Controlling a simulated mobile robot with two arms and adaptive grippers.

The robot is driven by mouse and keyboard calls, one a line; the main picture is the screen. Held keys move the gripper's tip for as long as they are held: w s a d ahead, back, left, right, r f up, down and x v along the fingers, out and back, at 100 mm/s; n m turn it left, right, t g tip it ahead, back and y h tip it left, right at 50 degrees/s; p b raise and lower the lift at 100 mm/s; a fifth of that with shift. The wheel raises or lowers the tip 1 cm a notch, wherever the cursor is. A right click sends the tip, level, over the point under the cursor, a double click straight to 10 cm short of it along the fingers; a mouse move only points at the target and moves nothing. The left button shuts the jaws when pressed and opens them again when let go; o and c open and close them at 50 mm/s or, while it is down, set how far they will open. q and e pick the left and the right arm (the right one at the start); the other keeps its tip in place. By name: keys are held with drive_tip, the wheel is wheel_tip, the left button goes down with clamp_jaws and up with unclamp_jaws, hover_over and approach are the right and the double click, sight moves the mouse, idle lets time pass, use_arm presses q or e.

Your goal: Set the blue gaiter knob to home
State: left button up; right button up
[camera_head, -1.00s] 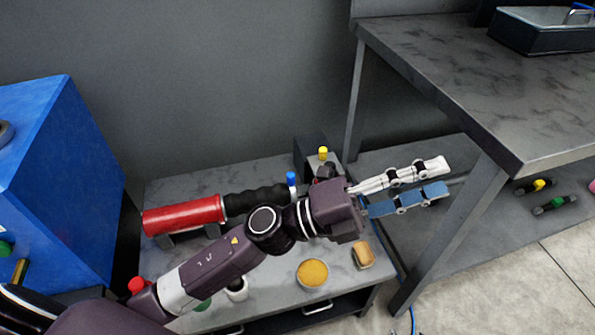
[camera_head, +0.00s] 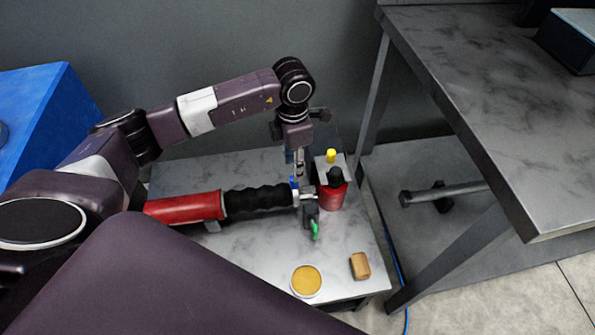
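The blue gaiter knob (camera_head: 294,182) shows as a small blue piece at the right end of the black ribbed gaiter (camera_head: 258,201). The gaiter joins a red cylinder (camera_head: 183,208) lying on the low grey table. My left gripper (camera_head: 296,172) points down right over the blue knob, its fingertips at or very near it. The fingers look small and overlap in this view, so I cannot tell whether they touch or grip the knob. They partly hide the knob and its mount. My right gripper is not in view.
A red part with a black top (camera_head: 332,192), a yellow knob (camera_head: 331,155) and a green lever (camera_head: 315,230) crowd close right of the gripper. A mustard-topped round dish (camera_head: 306,281) and a brown block (camera_head: 360,266) stand in front. A taller grey table (camera_head: 500,100) stands right.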

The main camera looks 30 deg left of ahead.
sight(294, 184)
use_arm(q)
wheel_tip(294, 184, down, 6)
drive_tip(key=shift+d+f+b, duration=0.1)
drive_tip(key=shift+f+b, duration=0.15)
drive_tip(key=shift+b, duration=0.05)
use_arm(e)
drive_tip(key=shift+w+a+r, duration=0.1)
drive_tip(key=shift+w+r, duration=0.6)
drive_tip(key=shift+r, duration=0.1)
use_arm(q)
drive_tip(key=shift+c, duration=0.2)
clamp_jaws()
